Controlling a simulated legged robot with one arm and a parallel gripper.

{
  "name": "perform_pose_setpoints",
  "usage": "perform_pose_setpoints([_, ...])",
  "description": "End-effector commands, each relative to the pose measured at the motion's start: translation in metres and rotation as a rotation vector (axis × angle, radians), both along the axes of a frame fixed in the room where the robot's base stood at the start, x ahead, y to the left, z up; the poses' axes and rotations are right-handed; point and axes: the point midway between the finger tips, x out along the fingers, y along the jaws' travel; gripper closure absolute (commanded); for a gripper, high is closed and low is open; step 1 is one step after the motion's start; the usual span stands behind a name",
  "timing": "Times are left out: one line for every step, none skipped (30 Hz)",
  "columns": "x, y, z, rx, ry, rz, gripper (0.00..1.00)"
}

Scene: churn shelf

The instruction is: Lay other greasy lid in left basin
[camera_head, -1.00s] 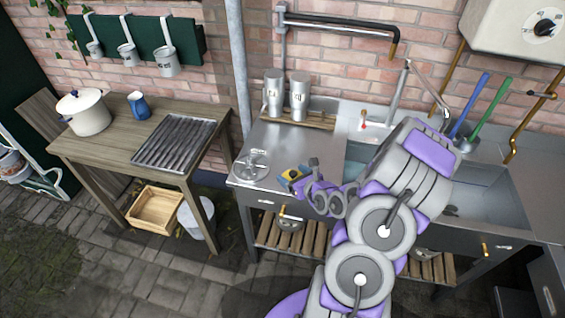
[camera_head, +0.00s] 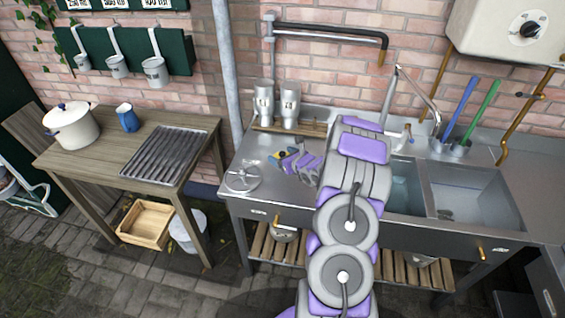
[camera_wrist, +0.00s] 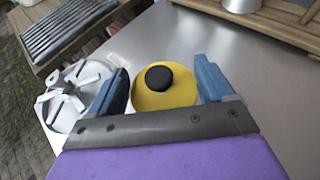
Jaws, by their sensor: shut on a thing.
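A yellow lid with a black knob (camera_wrist: 181,92) is between the two blue fingers of my gripper (camera_wrist: 166,88) in the wrist view. My gripper is shut on it, over the steel drainboard left of the basins. In the head view my gripper (camera_head: 279,158) is above the drainboard and the lid is mostly hidden, with only a small yellow bit showing. The left basin (camera_head: 404,188) lies to the right, partly hidden behind my arm, with water-coloured shading inside. Whether the lid touches the drainboard I cannot tell.
A metal bladed disc (camera_head: 242,177) lies at the drainboard's left corner. Two metal cans (camera_head: 290,106) stand on a wooden rack behind. The right basin (camera_head: 475,196), the tap (camera_head: 415,90) and blue and green brushes (camera_head: 484,108) are at the right.

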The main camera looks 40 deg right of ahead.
Motion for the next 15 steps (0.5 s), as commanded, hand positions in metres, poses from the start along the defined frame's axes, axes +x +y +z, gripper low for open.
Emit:
perform_pose_setpoints([0.002,-0.001,0.0,-0.001,0.0,0.0,0.49])
perform_pose_setpoints([0.003,-0.001,-0.001,-0.001,0.0,0.001,0.49])
perform_pose_setpoints([0.006,-0.003,-0.001,0.0,-0.001,0.001,0.49])
perform_pose_setpoints([0.006,-0.003,-0.005,0.001,0.0,0.0,0.49])
perform_pose_setpoints([0.005,-0.003,-0.009,0.002,0.002,-0.001,0.49])
perform_pose_setpoints([0.004,-0.003,-0.015,0.001,0.003,0.001,0.49])
perform_pose_setpoints([0.004,-0.003,-0.019,0.002,0.003,0.0,0.49])
perform_pose_setpoints([0.004,-0.003,-0.023,0.003,0.002,0.0,0.49])
perform_pose_setpoints([0.005,-0.002,-0.028,0.003,0.002,0.001,0.49])
perform_pose_setpoints([0.005,-0.003,-0.031,0.003,0.001,0.001,0.49])
perform_pose_setpoints([0.005,-0.003,-0.034,0.002,0.001,0.0,0.49])
perform_pose_setpoints([0.005,-0.003,-0.036,0.002,0.0,0.0,0.49])
perform_pose_setpoints([0.005,-0.003,-0.037,0.001,0.0,0.001,0.49])
perform_pose_setpoints([0.005,-0.003,-0.037,0.001,0.0,0.001,0.49])
perform_pose_setpoints([0.005,-0.003,-0.037,0.001,-0.001,0.001,0.49])
